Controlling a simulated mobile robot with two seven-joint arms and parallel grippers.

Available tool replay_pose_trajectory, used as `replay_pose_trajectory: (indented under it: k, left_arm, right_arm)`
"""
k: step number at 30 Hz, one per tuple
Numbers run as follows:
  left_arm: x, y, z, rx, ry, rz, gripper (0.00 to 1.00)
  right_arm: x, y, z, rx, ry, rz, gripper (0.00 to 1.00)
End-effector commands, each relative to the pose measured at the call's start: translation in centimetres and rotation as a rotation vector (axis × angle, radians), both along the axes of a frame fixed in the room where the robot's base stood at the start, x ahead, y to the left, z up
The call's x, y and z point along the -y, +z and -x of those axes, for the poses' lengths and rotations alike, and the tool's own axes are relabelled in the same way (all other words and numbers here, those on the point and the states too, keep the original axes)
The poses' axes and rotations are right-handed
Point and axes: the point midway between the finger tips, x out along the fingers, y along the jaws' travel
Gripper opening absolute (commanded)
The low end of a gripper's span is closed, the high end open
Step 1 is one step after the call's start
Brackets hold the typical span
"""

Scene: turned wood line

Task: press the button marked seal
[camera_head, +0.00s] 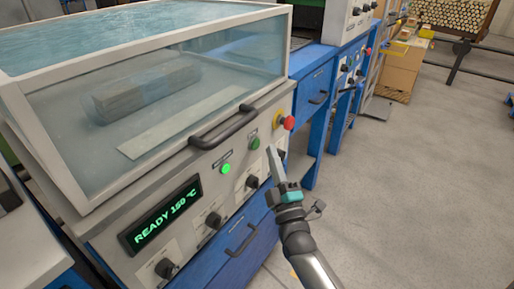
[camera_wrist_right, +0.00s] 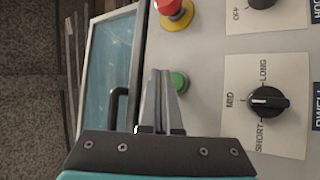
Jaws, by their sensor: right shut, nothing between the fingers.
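The sealing machine's grey front panel (camera_head: 240,185) carries a green button (camera_head: 254,143) near its upper right, with a small label above it too small to read. The same green button (camera_wrist_right: 179,82) shows in the wrist view, just right of the fingertips and partly hidden by a finger. My right gripper (camera_head: 271,150) is shut and empty, its fingers pointing up just right of the button in the head view. In the wrist view its fingertips (camera_wrist_right: 158,73) are close beside the button; I cannot tell whether they touch it. My left gripper is not in view.
A red mushroom button (camera_head: 289,122) on a yellow base sits right of the green one. A lit green lamp (camera_head: 225,168), a display reading READY 150 °C (camera_head: 165,215) and several black knobs share the panel. A dark handle (camera_head: 224,128) sticks out from the clear lid. Open floor (camera_head: 400,200) lies right.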

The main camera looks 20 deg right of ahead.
Motion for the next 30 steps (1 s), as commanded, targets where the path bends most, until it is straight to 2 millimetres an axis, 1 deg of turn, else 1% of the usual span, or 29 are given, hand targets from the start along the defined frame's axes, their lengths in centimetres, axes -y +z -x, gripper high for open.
replay_pose_trajectory:
  k: [3, 7, 30]
  left_arm:
    - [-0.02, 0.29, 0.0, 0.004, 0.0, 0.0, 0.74]
    - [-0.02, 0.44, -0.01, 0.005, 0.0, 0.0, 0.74]
    - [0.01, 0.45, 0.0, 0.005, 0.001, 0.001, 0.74]
  right_arm:
    - [-0.45, 0.02, -0.71, 0.0, 0.001, 0.0, 0.0]
    - [-0.63, 0.04, -1.02, 0.0, 0.0, 0.001, 0.0]
    - [-0.63, 0.04, -1.01, 0.0, 0.001, 0.0, 0.0]
